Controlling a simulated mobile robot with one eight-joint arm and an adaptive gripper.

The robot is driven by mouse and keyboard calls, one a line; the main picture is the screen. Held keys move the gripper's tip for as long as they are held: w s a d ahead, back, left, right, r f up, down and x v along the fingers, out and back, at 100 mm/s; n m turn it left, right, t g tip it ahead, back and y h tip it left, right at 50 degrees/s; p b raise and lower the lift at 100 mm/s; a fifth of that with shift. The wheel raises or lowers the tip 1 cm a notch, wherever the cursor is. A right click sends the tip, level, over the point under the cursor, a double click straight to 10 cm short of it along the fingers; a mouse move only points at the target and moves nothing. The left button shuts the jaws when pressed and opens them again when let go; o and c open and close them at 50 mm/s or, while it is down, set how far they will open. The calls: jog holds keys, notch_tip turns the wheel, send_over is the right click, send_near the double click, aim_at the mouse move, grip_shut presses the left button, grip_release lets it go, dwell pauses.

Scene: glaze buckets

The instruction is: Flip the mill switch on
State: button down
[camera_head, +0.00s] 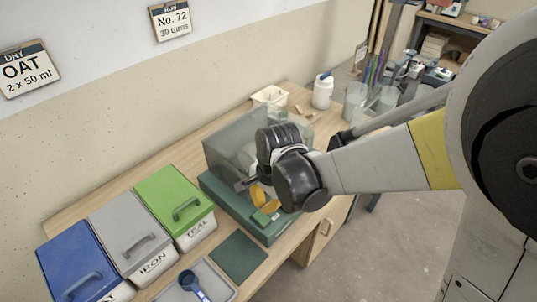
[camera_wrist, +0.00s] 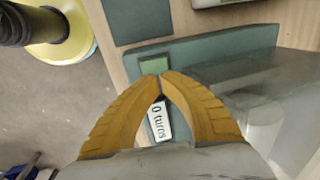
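The mill is a dark green base (camera_head: 232,205) with a clear guard (camera_head: 230,140) around it, on the wooden bench. A bright green switch (camera_head: 271,207) is on its front part; in the wrist view the switch (camera_wrist: 155,62) lies just beyond my fingertips. A label reading "0 turns" (camera_wrist: 159,121) shows between my fingers, partly hidden. My gripper (camera_head: 262,196) has orange fingers and is over the mill's front. In the wrist view my gripper (camera_wrist: 162,77) is shut, its tips together and nothing between them. I cannot tell whether the tips touch the switch.
Blue (camera_head: 75,265), grey (camera_head: 128,234) and green (camera_head: 174,202) lidded bins stand at the left. A tray (camera_head: 222,286) with a blue scoop (camera_head: 190,283) and a dark green mat (camera_head: 238,256) lie in front. A white jar (camera_head: 322,92) stands at the back.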

aim_at(261, 214)
jog(key=f, duration=0.1)
jog(key=f+b, duration=0.1)
jog(key=f, duration=0.2)
jog(key=shift+w+a+b, duration=0.2)
jog(key=shift+a+b, duration=0.05)
jog(key=shift+b, duration=0.05)
